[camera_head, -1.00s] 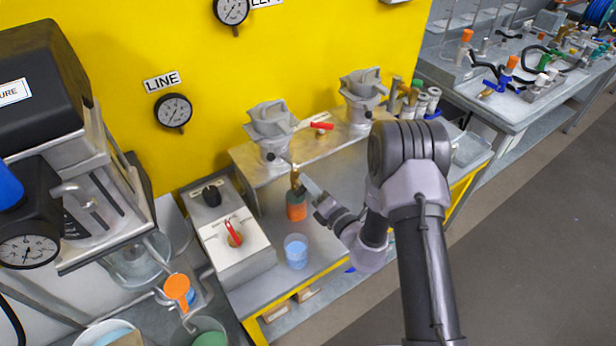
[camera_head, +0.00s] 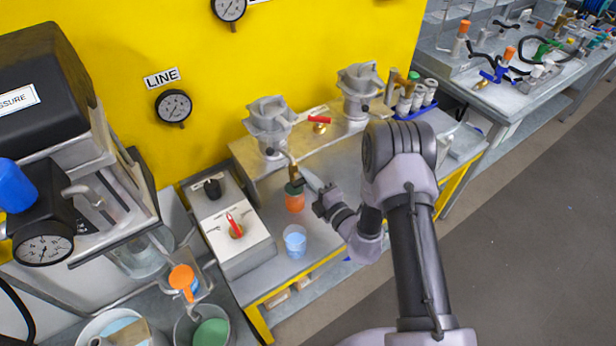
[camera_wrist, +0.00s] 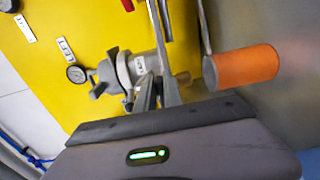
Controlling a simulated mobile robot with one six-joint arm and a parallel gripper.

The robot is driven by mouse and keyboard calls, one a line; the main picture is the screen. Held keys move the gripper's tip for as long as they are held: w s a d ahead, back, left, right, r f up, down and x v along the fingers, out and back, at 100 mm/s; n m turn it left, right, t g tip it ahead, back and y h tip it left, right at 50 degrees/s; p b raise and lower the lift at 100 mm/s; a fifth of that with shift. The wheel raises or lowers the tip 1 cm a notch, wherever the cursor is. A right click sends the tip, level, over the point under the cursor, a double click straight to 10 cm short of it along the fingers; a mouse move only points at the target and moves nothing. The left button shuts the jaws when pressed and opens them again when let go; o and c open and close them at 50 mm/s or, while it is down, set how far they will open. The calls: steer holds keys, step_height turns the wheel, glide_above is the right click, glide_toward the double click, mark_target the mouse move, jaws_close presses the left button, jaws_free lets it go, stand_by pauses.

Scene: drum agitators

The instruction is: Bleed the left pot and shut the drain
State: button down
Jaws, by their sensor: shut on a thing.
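The left pot (camera_head: 268,122) is a grey clamped vessel on a raised metal shelf; it also shows in the wrist view (camera_wrist: 140,66). Below its front is a brass drain fitting (camera_head: 294,172). My gripper (camera_head: 304,176) reaches in from the right to the fitting. In the wrist view its fingers (camera_wrist: 158,95) are close together, shut on the drain handle. The fingers hide most of the handle, so its angle is unclear.
A similar right pot (camera_head: 358,92) stands along the shelf, with a red-handled valve (camera_head: 319,114) between the pots. A beaker of blue liquid (camera_head: 295,241) is close to my arm. A control box with a red knob (camera_head: 236,228) stands left. Floor at right is clear.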

stand_by(0.3)
steer(key=c, duration=1.5)
jaws_free()
steer(key=shift+o, duration=0.2)
steer(key=shift+s+d, duration=0.1)
steer(key=p+v, duration=0.1)
steer(key=v, duration=1.6)
